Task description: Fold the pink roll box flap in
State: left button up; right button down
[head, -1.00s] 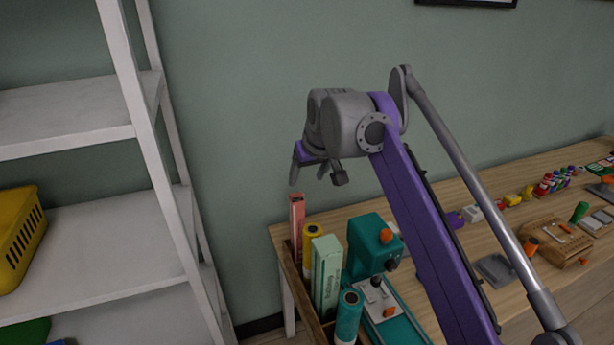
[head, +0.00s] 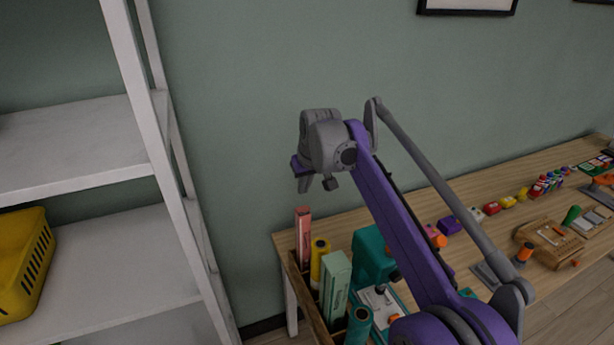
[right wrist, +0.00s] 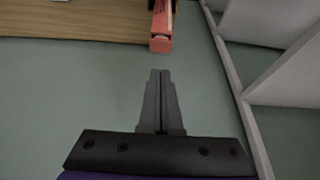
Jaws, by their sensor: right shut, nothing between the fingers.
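The pink roll box (head: 303,236) stands upright at the far left end of the table, in a wooden holder (head: 303,285). Its top end shows in the right wrist view (right wrist: 161,43), where the box lies ahead of my fingertips with a clear gap. Whether its flap is open or folded is too small to tell. My right gripper (head: 303,185) is above the pink box, apart from it. In the right wrist view its two fingers (right wrist: 160,74) are together with nothing between them. My left gripper is not in view.
A yellow roll (head: 319,262), a green box (head: 336,285) and a teal roll (head: 358,325) stand beside the pink box. A teal machine (head: 371,258) is to their right. A white shelf (head: 100,260) with a yellow basket (head: 22,262) stands at the left.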

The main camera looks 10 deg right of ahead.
aim_at(304, 210)
jog(key=f, duration=0.3)
jog(key=shift+s+d+f, duration=0.15)
jog(key=shift+s+f, duration=0.2)
jog(key=shift+s, duration=0.05)
jog(key=shift+s+f, duration=0.2)
jog(key=shift+w+f, duration=0.1)
jog(key=shift+f, duration=0.1)
